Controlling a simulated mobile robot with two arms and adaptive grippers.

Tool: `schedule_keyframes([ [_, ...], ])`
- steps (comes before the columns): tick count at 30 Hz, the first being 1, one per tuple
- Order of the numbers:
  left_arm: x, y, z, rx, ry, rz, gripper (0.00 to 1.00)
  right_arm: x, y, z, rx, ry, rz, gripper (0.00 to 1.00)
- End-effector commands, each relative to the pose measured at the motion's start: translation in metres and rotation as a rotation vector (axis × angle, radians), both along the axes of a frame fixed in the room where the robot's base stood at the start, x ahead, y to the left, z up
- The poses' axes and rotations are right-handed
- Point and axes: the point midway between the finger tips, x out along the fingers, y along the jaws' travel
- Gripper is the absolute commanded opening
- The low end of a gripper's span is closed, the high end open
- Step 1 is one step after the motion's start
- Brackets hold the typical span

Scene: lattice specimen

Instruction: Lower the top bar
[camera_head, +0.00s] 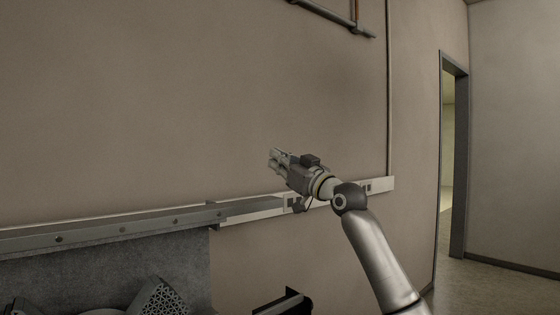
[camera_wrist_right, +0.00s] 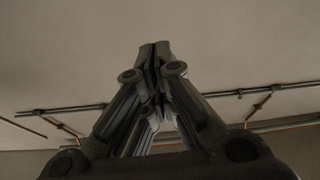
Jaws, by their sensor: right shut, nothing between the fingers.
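A long grey metal bar (camera_head: 120,227) with several bolts along its face runs across the lower left of the head view. It looks like the top bar, and its left end is cut off by the picture edge. Below it is a dark grey speckled panel (camera_head: 90,270). My right gripper (camera_head: 274,157) is up and to the right of the bar's right end, in front of the wall and apart from the bar. Its fingers are shut and empty. They also meet at their tips in the right wrist view (camera_wrist_right: 155,48). My left gripper is not in view.
A triangular lattice piece (camera_head: 158,298) shows at the bottom left, partly cut off. A dark object (camera_head: 284,302) stands at the bottom middle. A pale wall rail (camera_head: 378,186) with sockets runs behind my gripper. A doorway (camera_head: 448,150) is at right.

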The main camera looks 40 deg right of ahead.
Motion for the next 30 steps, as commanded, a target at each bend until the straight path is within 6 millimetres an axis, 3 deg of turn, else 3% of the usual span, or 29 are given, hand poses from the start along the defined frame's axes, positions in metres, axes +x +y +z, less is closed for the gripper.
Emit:
schedule_keyframes([
  [1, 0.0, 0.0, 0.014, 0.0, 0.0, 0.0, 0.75, 0.002, 0.002, 0.013, 0.0, 0.0, 0.001, 0.0],
  [7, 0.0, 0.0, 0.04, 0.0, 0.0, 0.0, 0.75, 0.007, 0.008, 0.035, 0.001, 0.0, 0.0, 0.0],
  [9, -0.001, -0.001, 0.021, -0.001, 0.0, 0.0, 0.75, -0.007, 0.006, 0.016, -0.003, 0.0, -0.002, 0.0],
  [19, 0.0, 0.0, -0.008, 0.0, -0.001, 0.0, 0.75, -0.07, 0.005, -0.004, -0.003, 0.0, -0.002, 0.0],
  [24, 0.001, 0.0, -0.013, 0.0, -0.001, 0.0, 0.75, -0.085, 0.004, -0.007, -0.001, 0.0, -0.001, 0.0],
  [30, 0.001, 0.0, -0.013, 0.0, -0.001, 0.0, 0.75, -0.088, 0.004, -0.006, 0.001, 0.0, 0.0, 0.0],
])
